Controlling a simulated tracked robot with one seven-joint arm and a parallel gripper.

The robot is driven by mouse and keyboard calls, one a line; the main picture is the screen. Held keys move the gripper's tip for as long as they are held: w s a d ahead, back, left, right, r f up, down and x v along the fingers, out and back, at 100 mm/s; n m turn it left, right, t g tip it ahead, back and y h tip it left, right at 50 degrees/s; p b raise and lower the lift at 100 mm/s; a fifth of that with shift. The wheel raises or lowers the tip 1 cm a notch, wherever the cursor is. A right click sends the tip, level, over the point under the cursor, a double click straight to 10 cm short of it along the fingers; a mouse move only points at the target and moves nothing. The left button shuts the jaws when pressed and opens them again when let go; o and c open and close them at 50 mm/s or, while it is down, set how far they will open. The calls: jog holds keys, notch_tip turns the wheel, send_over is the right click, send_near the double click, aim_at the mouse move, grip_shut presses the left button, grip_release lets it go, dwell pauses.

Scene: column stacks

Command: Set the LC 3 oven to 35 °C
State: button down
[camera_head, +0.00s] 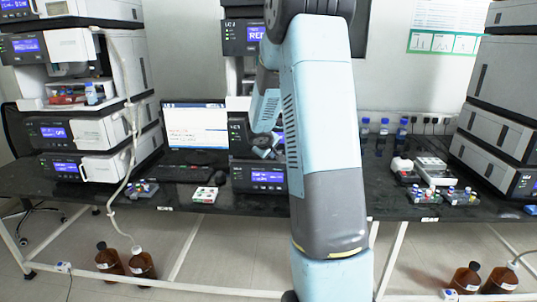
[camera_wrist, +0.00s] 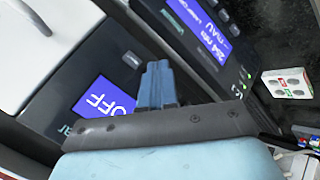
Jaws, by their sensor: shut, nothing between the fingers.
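In the wrist view, a dark module panel with a blue screen reading OFF (camera_wrist: 104,98) sits to the left of my gripper (camera_wrist: 158,72); it looks like the oven, but I cannot read its name. The fingers are shut and empty, in front of the dark panel just right of that screen. I cannot tell whether they touch it. A second blue screen (camera_wrist: 200,25), reading 254 nm and mAU, is above and to the right. In the head view, my gripper is at the middle stack (camera_head: 258,178), mostly hidden behind my arm.
A left stack (camera_head: 66,150) and a right stack (camera_head: 497,120) stand on the black bench (camera_head: 345,206). A monitor (camera_head: 195,126), keyboard (camera_head: 190,172) and white vial box (camera_head: 205,195) are left of the middle stack. Brown bottles (camera_head: 143,264) stand on the floor.

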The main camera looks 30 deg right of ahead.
jog(key=shift+s+a, duration=0.45)
jog(key=shift+s, duration=0.2)
jog(key=s+a, duration=0.2)
jog(key=s, duration=0.2)
jog(key=shift+s+a, duration=0.1)
jog(key=shift+a, duration=0.3)
dwell(0.7)
